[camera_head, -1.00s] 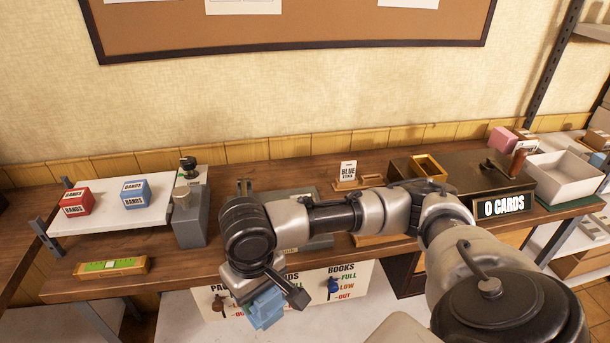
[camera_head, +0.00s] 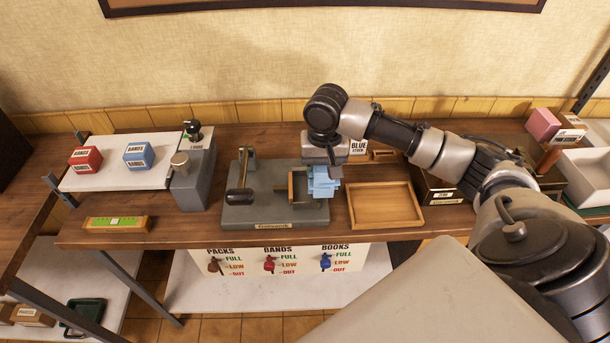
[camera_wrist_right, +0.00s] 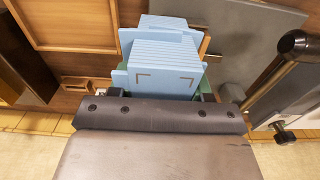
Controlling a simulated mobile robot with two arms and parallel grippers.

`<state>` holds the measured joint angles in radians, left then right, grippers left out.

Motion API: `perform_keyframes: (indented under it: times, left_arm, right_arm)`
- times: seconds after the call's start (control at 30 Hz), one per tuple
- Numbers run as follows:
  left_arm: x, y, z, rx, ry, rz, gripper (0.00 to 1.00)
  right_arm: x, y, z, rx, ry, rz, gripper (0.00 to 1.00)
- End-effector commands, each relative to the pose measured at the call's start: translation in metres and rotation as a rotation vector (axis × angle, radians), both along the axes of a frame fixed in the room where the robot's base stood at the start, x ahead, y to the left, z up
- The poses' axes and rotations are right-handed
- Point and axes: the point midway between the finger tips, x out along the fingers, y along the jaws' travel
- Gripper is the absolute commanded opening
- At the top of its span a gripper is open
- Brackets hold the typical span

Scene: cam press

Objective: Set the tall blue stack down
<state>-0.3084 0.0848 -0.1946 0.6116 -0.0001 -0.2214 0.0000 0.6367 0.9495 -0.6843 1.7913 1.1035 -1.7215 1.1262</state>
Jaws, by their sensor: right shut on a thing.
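The light blue stack (camera_head: 322,184) of thin cards hangs from my right gripper (camera_head: 322,164) in the head view. In the wrist view the stack (camera_wrist_right: 165,68) fills the top middle, with its card edges stepped and some cards sticking out sideways. My right gripper (camera_wrist_right: 168,98) is shut on it. The stack is at the right end of the grey press (camera_head: 262,215), beside its small wooden frame (camera_head: 295,187). I cannot tell whether it touches the press. My left gripper is not in view.
An empty wooden tray (camera_head: 386,206) lies just right of the press. The press lever (camera_head: 240,185) stands on its left side. A grey post-like device (camera_head: 190,185), a green level (camera_head: 117,224) and red (camera_head: 85,159) and blue (camera_head: 138,155) boxes are further left.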

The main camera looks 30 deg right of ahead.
Motion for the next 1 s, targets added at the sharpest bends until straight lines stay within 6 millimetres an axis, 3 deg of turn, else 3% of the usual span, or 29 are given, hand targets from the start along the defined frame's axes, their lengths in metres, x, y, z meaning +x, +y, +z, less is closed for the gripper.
perform_keyframes:
  times: [0.13,0.3,0.43,0.7,1.0]
  left_arm:
    - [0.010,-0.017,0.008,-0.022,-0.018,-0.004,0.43]
    - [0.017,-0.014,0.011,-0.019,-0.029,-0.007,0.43]
    - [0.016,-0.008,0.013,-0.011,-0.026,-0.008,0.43]
    - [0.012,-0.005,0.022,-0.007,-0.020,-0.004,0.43]
    - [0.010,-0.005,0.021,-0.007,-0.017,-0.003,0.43]
  right_arm:
    - [0.032,0.008,-0.016,0.003,-0.002,0.000,0.17]
    - [0.052,0.012,-0.030,0.001,-0.002,0.001,0.17]
    - [0.055,0.012,-0.037,-0.001,0.000,0.002,0.17]
    - [0.054,0.012,-0.071,-0.001,-0.002,0.003,0.17]
    - [0.054,0.012,-0.073,-0.002,-0.003,0.003,0.17]
